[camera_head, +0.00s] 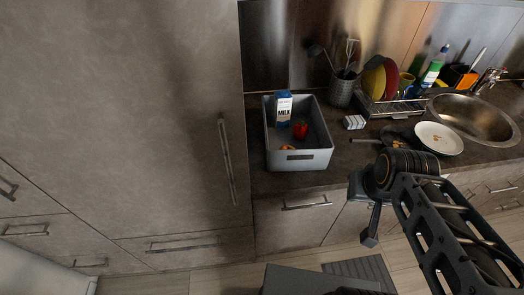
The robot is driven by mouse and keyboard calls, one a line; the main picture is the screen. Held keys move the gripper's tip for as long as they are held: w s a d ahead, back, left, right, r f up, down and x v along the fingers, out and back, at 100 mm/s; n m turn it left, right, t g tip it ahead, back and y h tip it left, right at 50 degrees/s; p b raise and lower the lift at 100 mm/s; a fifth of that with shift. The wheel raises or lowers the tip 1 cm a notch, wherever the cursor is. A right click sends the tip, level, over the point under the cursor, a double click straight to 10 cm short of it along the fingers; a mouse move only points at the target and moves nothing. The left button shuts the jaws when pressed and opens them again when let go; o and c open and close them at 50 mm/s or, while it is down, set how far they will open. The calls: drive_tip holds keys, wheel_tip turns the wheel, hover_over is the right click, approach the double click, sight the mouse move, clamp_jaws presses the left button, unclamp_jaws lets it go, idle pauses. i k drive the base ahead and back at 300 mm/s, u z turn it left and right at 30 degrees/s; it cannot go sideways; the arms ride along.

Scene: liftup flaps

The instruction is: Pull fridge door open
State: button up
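The fridge door appears to be the tall grey-brown panel (130,110) filling the left of the view. It looks shut, flush with the panels around it. Its long upright metal handle (227,160) runs near the panel's right edge. My gripper (369,240) is at the end of my dark arm, right of the handle and in front of the lower cabinets. It is well apart from the handle and touches nothing that I can see. Its fingers are small and seen at an angle, so their opening cannot be made out.
A grey bin (300,160) with a milk carton (284,108) and red and orange items stands on the counter beside the tall panel. A white plate (439,138), dish rack and sink (470,118) are further right. Drawers with bar handles lie below. The floor before the panel looks clear.

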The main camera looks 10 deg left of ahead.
sight(129, 115)
drive_tip(key=z, duration=0.15)
drive_tip(key=k, duration=1.25)
drive_tip(key=u, duration=1.55)
drive_tip(key=i, duration=0.5)
drive_tip(key=u, duration=0.05)
